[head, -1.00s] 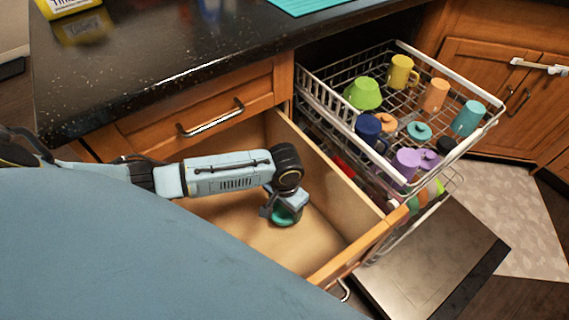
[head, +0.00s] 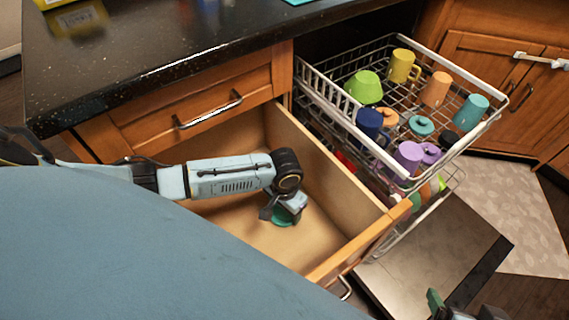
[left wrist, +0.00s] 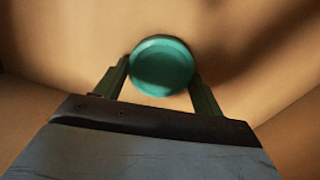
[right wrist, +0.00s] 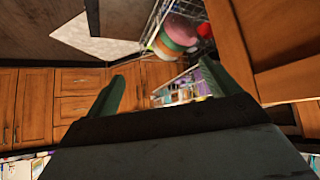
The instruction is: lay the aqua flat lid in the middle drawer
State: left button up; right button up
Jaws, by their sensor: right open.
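The aqua flat lid (left wrist: 162,65) is a round disc between the two fingers of my left gripper (left wrist: 160,85), which touch its sides. In the head view, my left gripper (head: 287,208) is inside the open wooden drawer (head: 335,235), with the lid (head: 284,218) low over or at the drawer floor. I cannot tell whether the lid touches the floor. My right gripper (right wrist: 165,90) is open and empty; in the head view it shows partly at the bottom right (head: 440,306), outside the drawer.
A pulled-out dishwasher rack (head: 440,55) stands right of the drawer, holding several cups and round lids. The open dishwasher door (head: 435,245) lies low beside the drawer front. A dark countertop (head: 170,45) and a closed upper drawer (head: 190,105) are behind. The drawer floor around the lid looks clear.

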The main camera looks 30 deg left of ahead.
pick_arm(q)
jog(key=o, duration=0.4)
jog(key=shift+o, duration=0.2)
